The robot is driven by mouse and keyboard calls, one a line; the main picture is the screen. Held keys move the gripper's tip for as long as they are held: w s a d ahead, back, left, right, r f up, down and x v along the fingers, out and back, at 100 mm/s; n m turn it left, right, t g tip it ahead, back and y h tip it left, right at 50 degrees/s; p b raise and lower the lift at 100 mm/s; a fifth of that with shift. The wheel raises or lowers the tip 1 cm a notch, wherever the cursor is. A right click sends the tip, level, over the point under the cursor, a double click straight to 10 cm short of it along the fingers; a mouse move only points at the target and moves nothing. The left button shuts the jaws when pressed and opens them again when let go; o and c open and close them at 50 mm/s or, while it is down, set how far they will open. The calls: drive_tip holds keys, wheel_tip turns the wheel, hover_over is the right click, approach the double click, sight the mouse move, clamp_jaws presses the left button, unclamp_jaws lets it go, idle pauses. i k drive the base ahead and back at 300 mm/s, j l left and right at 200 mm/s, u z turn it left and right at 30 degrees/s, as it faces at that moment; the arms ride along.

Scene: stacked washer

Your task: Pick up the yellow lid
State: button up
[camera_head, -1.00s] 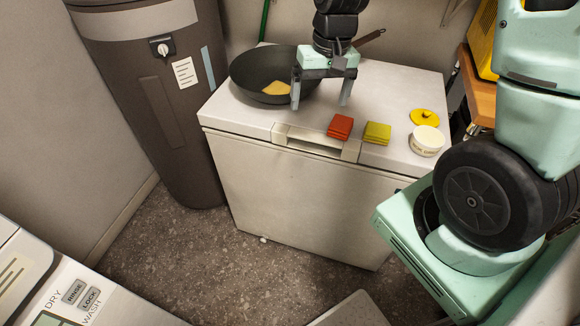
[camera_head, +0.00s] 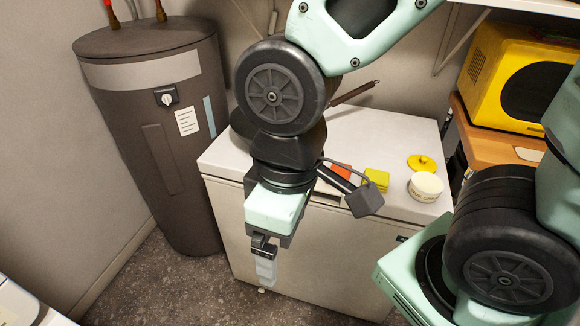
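The yellow lid (camera_head: 421,163) is a round disc with a small knob. It lies flat on the right part of the white chest's top, just behind a small white tub (camera_head: 425,187). My gripper (camera_head: 265,270) hangs in front of the chest's front face, left of and lower in the picture than the lid, pointing down. It is well apart from the lid. It is seen edge-on, so I cannot tell whether its fingers are open or shut.
A yellow cloth (camera_head: 376,181) and a partly hidden red cloth (camera_head: 340,170) lie on the white chest (camera_head: 385,128). My arm hides most of the pan (camera_head: 241,124). A brown tank (camera_head: 165,160) stands left. A yellow microwave (camera_head: 515,85) stands on a wooden surface at right.

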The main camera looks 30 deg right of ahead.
sight(417, 162)
drive_tip(key=z, duration=1.5)
